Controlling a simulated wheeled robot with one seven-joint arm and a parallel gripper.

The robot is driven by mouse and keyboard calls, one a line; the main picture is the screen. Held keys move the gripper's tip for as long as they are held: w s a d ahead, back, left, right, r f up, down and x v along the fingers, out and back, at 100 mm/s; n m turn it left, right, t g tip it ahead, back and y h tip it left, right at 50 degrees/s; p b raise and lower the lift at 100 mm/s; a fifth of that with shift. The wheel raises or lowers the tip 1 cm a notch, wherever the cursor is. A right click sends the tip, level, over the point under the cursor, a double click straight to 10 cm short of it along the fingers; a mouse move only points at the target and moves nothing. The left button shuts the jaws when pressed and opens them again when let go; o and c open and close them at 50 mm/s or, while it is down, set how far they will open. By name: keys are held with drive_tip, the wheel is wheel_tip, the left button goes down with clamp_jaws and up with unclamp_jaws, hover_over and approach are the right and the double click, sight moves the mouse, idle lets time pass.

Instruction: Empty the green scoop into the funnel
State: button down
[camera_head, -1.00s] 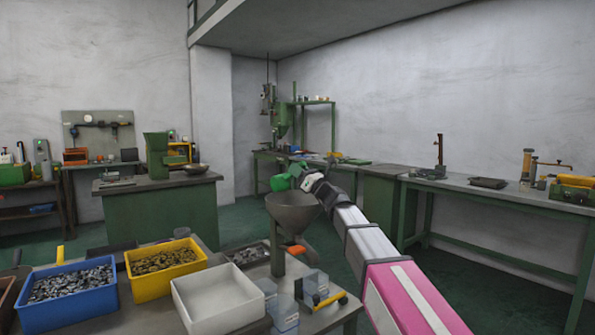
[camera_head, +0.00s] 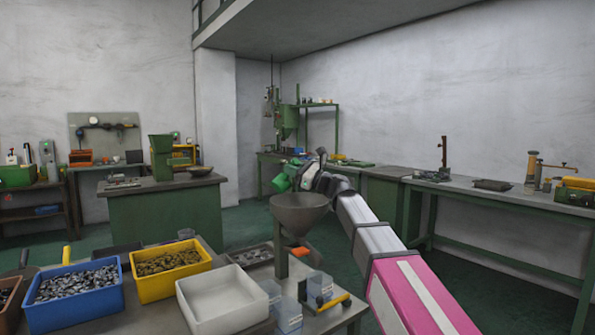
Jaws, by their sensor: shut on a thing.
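The green scoop (camera_head: 282,182) is held up behind and just above the rim of the grey funnel (camera_head: 299,211). My gripper (camera_head: 300,177) is shut on the scoop, at the end of my arm reaching in from the lower right. The scoop appears tilted, but its contents and its opening cannot be made out. The funnel is upright on a green post at the back right of the near bench. The inside of the funnel looks empty from here, though its bottom is hidden.
On the near bench stand a blue bin of grey parts (camera_head: 77,307), a yellow bin (camera_head: 160,287), an empty white bin (camera_head: 222,317) and clear boxes (camera_head: 287,312). An orange part (camera_head: 301,251) sits by the funnel outlet. Benches line the right wall.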

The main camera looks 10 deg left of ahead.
drive_tip(key=s+a+n+g+h, duration=0.1)
drive_tip(key=s+a+n+h, duration=0.3)
drive_tip(key=n, duration=0.5)
drive_tip(key=h, duration=0.2)
drive_tip(key=shift+s+f+n+g+h, duration=0.25)
drive_tip(key=shift+f+n+g+h, duration=0.05)
drive_tip(key=shift+f+n, duration=0.1)
